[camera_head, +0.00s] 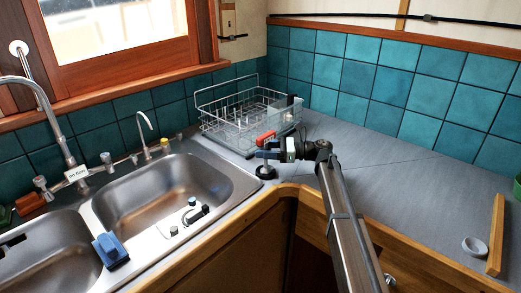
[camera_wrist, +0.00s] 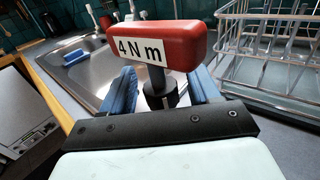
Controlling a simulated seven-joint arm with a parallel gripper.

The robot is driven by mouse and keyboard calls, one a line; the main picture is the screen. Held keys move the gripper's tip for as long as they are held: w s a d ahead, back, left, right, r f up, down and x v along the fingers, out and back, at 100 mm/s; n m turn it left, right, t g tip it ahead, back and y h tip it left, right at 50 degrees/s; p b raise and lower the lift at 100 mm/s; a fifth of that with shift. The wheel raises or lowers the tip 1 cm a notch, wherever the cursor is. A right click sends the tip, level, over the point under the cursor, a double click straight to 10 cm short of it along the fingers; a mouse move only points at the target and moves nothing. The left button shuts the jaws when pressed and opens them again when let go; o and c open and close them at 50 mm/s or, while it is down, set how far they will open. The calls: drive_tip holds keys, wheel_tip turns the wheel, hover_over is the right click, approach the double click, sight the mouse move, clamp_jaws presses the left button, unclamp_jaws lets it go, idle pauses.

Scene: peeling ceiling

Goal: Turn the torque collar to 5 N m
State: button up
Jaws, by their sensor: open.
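The torque tool has a red block handle (camera_wrist: 152,44) with a white label reading "4 N m". Below the handle is a dark round collar (camera_wrist: 160,95) on a post. In the head view the red handle (camera_head: 265,138) stands upright above a dark round foot (camera_head: 266,172) on the grey counter, in front of the dish rack. My gripper (camera_wrist: 163,88) is open, with one blue finger on each side of the collar, below the handle. Neither finger visibly touches it. In the head view my gripper (camera_head: 271,154) is beside the tool; the collar is hard to make out there.
A wire dish rack (camera_head: 250,118) stands close behind the tool. The steel sink (camera_head: 165,200) is to the left, with a blue sponge (camera_head: 110,250) on its divider. A white ring (camera_head: 474,246) and a wooden strip (camera_head: 496,235) are at the right. The right counter is mostly clear.

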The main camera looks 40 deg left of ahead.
drive_tip(key=shift+s+a, duration=0.45)
drive_tip(key=shift+a, duration=0.1)
drive_tip(key=c, duration=1)
drive_tip(key=shift+n+g+h, duration=0.3)
drive_tip(key=shift+g, duration=0.1)
drive_tip(key=n+g+h, duration=0.2)
drive_tip(key=shift+g+h, duration=0.3)
drive_tip(key=shift+h, duration=0.1)
drive_tip(key=shift+s+d+n+g+h, duration=0.1)
drive_tip(key=shift+d+n+g+h, duration=0.1)
drive_tip(key=shift+n+g+h, duration=0.55)
drive_tip(key=shift+s+d+n+g+h, duration=0.15)
drive_tip(key=shift+n+g+h, duration=0.2)
drive_tip(key=shift+n+h, duration=0.65)
drive_tip(key=shift+h, duration=0.25)
